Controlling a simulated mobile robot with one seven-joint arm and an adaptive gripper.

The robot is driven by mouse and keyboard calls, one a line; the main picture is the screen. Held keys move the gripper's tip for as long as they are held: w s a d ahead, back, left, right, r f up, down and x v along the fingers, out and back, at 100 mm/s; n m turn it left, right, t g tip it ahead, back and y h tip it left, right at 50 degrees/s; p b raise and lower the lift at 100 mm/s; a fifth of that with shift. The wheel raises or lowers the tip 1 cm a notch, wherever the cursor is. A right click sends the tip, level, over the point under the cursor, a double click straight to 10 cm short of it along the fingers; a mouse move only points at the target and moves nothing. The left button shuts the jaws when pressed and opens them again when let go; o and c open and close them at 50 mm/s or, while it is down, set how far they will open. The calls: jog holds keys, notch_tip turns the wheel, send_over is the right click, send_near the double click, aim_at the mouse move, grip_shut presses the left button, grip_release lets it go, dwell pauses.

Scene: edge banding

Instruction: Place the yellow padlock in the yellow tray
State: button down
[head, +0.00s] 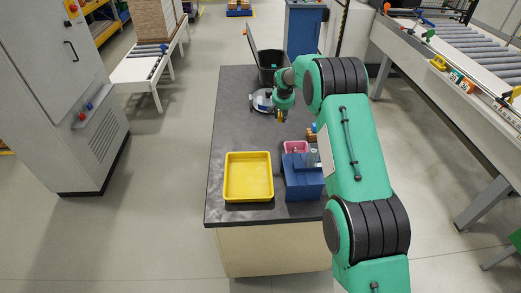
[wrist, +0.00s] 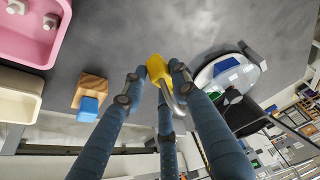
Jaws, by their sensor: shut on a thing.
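The yellow padlock (wrist: 157,69) with its grey metal shackle is between the fingers of my gripper (wrist: 155,80) in the wrist view. My gripper is shut on it. In the head view my gripper (head: 281,112) is over the far part of the dark table, and only a small bit of yellow shows at its tip. The yellow tray (head: 248,177) lies on the near left part of the table, apart from my gripper, and looks empty.
A blue box (head: 303,184) stands right of the tray, with a pink tray (head: 295,147) behind it. A wooden block with a blue top (wrist: 89,95) lies near my gripper. A round white device (head: 262,101) and a black bin (head: 270,61) are farther back. The dark tabletop (head: 236,120) is clear at left.

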jog(key=s+a+r+m+b, duration=0.1)
jog(key=s+a+b, duration=0.1)
jog(key=s+a, duration=0.9)
jog(key=m+h+b, duration=0.1)
jog(key=m, duration=0.1)
send_over(250, 170)
jog(key=s, duration=0.2)
jog(key=shift+w+a+f, duration=0.1)
jog(key=shift+w+a, duration=0.05)
jog(key=shift+a, duration=0.15)
jog(key=shift+f+b, duration=0.7)
jog(key=shift+f, duration=1.8)
jog(key=shift+f, duration=0.1)
jog(key=shift+f+b, duration=0.55)
jog(key=shift+f, duration=1.85)
jog(key=shift+f, duration=0.15)
